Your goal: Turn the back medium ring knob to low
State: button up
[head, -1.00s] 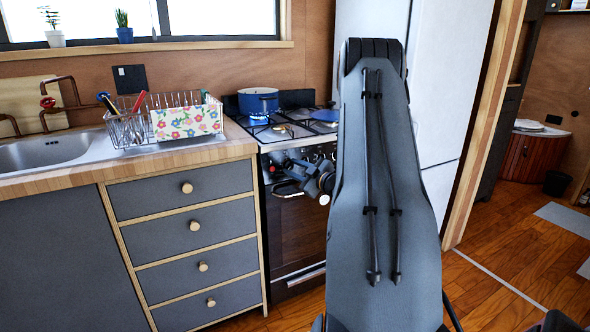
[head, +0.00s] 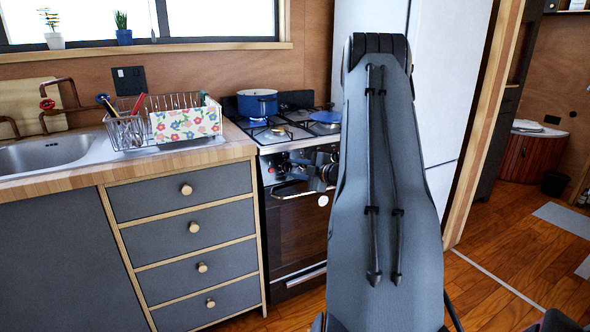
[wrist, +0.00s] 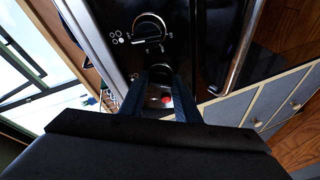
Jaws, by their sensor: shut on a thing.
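The stove (head: 290,215) stands right of the drawers, with its knobs on the upper front panel. My gripper (head: 290,170) is at this panel, partly hidden by my arm. In the wrist view, the fingers of my gripper (wrist: 160,92) are shut around a stove knob (wrist: 160,72). Another round knob (wrist: 149,27) with small printed ring marks beside it is clear of the fingers. I cannot tell which ring the held knob serves, nor read its setting. A blue pot (head: 257,103) sits on a back-left ring, with a blue flame under it.
A blue lid or pan (head: 326,117) lies on the right of the hob. A dish rack (head: 165,120) stands on the counter to the left. The oven handle (head: 295,193) runs just below the knobs. The white fridge (head: 440,70) is close on the right.

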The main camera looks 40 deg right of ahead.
jog(key=shift+s+f, duration=0.1)
jog(key=shift+f, duration=0.05)
jog(key=o, duration=1)
jog(key=shift+o, duration=0.2)
jog(key=v, duration=0.7)
jog(key=shift+s+r, duration=0.2)
jog(key=shift+s, duration=0.1)
